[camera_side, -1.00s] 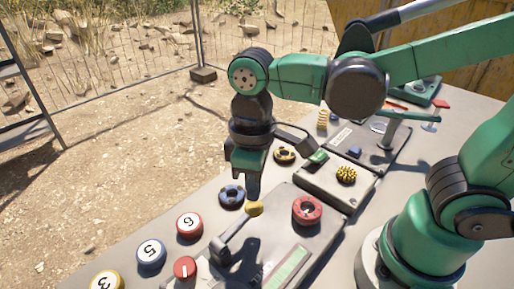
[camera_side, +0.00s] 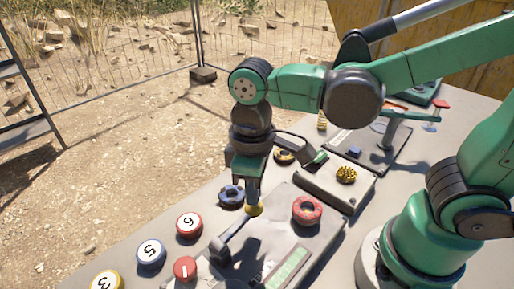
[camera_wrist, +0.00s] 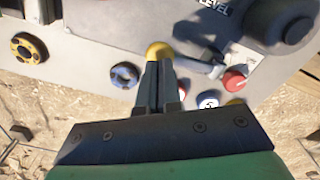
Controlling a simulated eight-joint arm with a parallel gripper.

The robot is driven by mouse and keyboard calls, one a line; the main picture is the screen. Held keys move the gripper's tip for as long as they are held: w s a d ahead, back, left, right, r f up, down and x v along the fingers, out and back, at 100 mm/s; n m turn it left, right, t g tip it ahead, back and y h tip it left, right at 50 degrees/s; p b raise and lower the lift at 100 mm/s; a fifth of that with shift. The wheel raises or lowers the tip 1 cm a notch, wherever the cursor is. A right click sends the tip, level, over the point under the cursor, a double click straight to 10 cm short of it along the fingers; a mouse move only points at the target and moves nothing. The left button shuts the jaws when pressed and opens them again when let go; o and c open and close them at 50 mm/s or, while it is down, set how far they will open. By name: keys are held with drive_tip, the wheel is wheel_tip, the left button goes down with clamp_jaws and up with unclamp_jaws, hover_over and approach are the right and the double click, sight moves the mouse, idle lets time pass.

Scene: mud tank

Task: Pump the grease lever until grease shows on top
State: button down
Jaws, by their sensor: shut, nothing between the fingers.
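A grey lever (camera_side: 233,232) with a yellow knob (camera_side: 254,211) rises at a slant from a grey panel. The lever also shows in the wrist view (camera_wrist: 196,62), with its knob (camera_wrist: 158,48) just beyond my fingertips. My gripper (camera_side: 252,205) points down, shut and empty. Its fingertips are right at the top of the knob and seem to touch it, not grip around it. The gripper also shows in the wrist view (camera_wrist: 157,68). I cannot make out any grease.
A red ring (camera_side: 307,210) and a green strip (camera_side: 288,267) are on the same panel. A red button (camera_side: 185,268), a blue ring (camera_side: 231,196) and numbered discs (camera_side: 151,254) lie around it. A box with a yellow gear (camera_side: 346,175) stands behind.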

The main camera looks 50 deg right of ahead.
drive_tip(key=shift+f, duration=1.9)
drive_tip(key=shift+r, duration=1.85)
drive_tip(key=shift+f, duration=1.9)
drive_tip(key=shift+r, duration=1.9)
